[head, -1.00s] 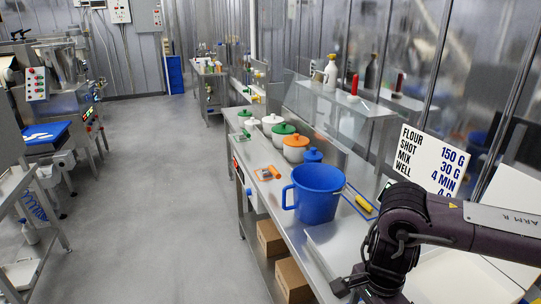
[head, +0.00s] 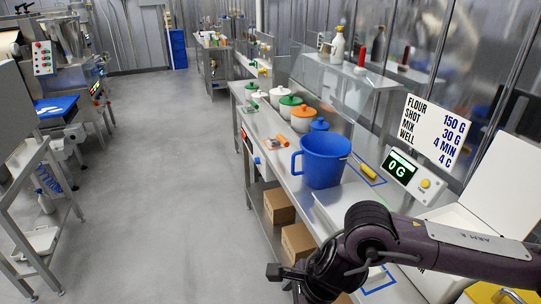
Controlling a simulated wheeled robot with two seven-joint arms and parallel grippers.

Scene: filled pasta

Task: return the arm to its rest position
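My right arm (head: 440,245), labelled "ARM R", reaches in from the right edge and bends down at its dark elbow near the bottom of the head view. A dark end part, seemingly my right gripper (head: 284,275), juts out to the left in front of the bench edge. Its fingers are not clear enough to tell open from shut, and I see nothing held there. My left arm and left gripper are out of view.
A blue bucket (head: 322,160) stands on the steel bench, with lidded jars (head: 303,119) behind it. A scale display (head: 397,167) reads 0 G beside a recipe sign (head: 433,130). Cardboard boxes (head: 279,205) sit on the lower shelf. The grey floor at left is open.

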